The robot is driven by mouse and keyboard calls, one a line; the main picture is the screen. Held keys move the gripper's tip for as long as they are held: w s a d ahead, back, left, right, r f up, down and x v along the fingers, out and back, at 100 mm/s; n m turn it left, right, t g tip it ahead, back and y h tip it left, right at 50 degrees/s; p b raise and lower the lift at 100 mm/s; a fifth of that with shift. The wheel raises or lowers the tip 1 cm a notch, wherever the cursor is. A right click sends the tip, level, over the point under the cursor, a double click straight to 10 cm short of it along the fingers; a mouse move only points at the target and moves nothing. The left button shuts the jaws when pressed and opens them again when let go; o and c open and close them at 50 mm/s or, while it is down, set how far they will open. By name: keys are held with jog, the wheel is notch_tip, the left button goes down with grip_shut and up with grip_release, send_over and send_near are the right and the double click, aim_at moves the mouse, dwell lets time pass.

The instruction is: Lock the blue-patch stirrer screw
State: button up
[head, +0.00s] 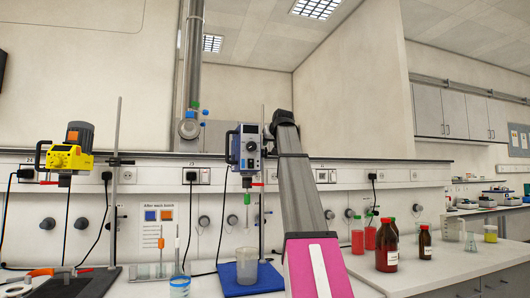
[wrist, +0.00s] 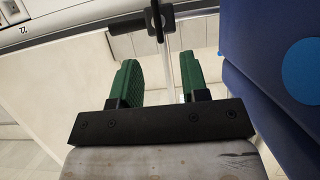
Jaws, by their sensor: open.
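A black clamp with a screw knob (wrist: 156,20) sits on the metal rod, just beyond my fingertips. My gripper (wrist: 160,65) is open, with green fingers on either side of the rod's line of sight. Nothing is seen held. In the head view my arm hides the gripper's fingers.
A yellow stirrer (head: 69,158) stands on the left. A beaker (head: 246,265) sits on a blue mat (head: 272,281) under the blue-patch stirrer. Brown bottles (head: 387,247) and red-capped jars stand right of my arm. A wall rail runs behind the stands.

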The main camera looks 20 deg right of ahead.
aim_at(266, 149)
jog(key=x, duration=0.8)
grip_shut()
